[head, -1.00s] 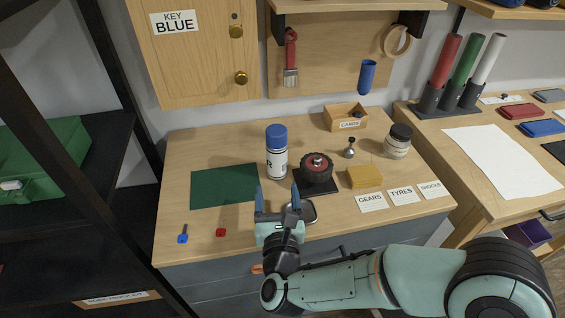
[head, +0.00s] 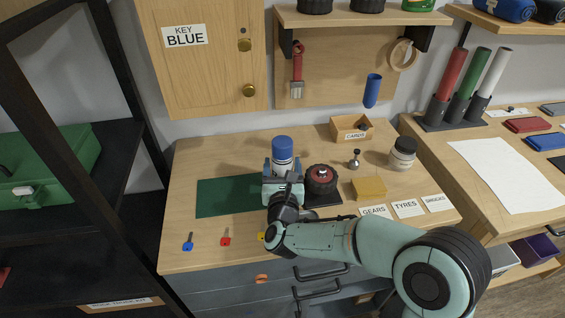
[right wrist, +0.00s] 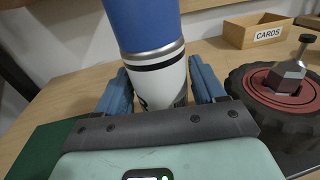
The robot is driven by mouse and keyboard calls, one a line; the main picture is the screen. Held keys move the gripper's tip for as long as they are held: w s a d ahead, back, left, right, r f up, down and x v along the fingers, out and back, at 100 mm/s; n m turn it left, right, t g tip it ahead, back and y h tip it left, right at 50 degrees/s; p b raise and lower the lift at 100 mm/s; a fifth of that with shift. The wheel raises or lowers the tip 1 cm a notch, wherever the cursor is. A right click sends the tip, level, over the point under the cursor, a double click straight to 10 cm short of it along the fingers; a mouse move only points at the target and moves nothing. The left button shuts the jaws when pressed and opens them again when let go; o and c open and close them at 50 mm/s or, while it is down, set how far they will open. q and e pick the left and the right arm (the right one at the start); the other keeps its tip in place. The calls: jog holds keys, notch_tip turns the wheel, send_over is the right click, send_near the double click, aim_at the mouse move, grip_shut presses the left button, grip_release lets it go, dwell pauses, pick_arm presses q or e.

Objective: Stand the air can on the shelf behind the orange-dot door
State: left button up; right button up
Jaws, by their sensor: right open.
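The air can (head: 282,150), white with a blue cap, stands upright on the workbench (head: 220,150) beside the dark green mat. My right gripper (head: 283,172) is low at the can, with its blue fingers on either side of the can's lower body. In the right wrist view the can (right wrist: 160,75) stands between the open fingers, and a small gap seems to show on the right. A wooden door (head: 200,65) labelled KEY BLUE, with two brass knobs, is above at the back left. No orange dot shows on it. My left gripper is out of view.
A black wheel (head: 322,180) stands close right of the can. A blue key (head: 188,241), a red key (head: 226,236) and a partly hidden yellow one (head: 262,236) lie along the front edge. A cards box (head: 352,131) and jar (head: 402,153) are further right.

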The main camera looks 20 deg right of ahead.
jog(key=shift+w+d, duration=0.15)
jog(key=shift+w, duration=0.1)
jog(key=c, duration=0.7)
jog(key=shift+c, duration=1.3)
jog(key=shift+r, duration=0.15)
